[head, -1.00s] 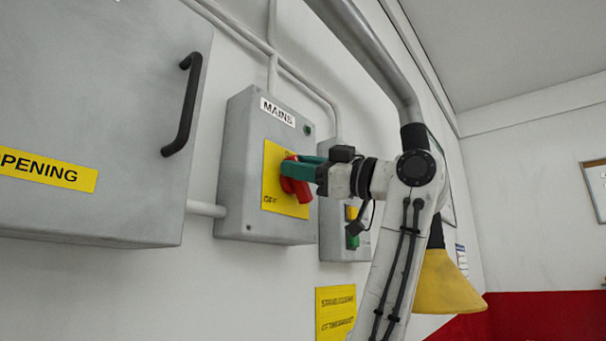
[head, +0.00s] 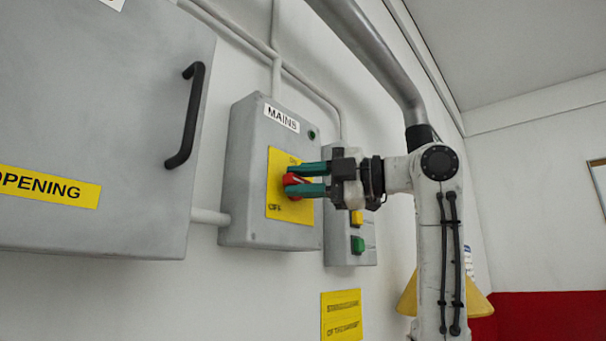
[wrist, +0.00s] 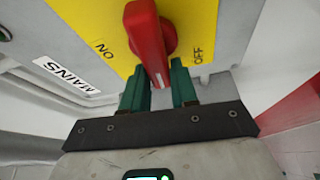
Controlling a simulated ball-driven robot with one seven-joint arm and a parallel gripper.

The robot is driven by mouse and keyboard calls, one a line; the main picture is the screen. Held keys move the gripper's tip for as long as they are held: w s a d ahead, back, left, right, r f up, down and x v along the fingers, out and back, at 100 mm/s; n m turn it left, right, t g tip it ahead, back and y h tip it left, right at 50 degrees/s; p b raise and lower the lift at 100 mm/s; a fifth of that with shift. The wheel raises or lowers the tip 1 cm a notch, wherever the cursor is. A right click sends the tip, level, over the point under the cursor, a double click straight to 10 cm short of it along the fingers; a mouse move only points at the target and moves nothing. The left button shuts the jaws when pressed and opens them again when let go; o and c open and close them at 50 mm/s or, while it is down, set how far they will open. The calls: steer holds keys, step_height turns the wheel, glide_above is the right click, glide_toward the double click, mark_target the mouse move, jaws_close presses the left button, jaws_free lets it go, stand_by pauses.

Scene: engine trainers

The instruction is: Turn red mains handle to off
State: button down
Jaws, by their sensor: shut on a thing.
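The red mains handle (head: 293,180) sits on a yellow plate (head: 277,207) on the grey box labelled MAINS. My gripper (head: 290,179) has its green fingers above and below the handle and is shut on it. In the wrist view the red handle (wrist: 148,38) stands between the two fingers of my gripper (wrist: 157,84). There its grip lies between the ON marking (wrist: 103,46) on the left and the OFF marking (wrist: 203,52) on the right, on neither one. The fingers partly hide the handle in the head view.
A grey cabinet (head: 110,110) with a black pull handle (head: 186,115) is at left. A smaller box with a yellow button (head: 357,217) and a green button (head: 358,245) is beside the mains box, below my wrist. Conduits (head: 225,218) run along the wall.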

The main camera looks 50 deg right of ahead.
steer(key=shift+d+f+n, duration=0.1)
steer(key=shift+f+n, duration=0.1)
steer(key=shift+n, duration=0.3)
steer(key=shift+g, duration=0.3)
steer(key=c, duration=1)
jaws_free()
steer(key=shift+o, duration=0.2)
steer(key=shift+s, duration=0.1)
steer(key=b+v, duration=0.2)
steer(key=v, duration=0.8)
steer(key=shift+s+d+b, duration=0.15)
steer(key=shift+s+b, duration=0.1)
steer(key=shift+b, duration=0.1)
steer(key=shift+s+f, duration=0.1)
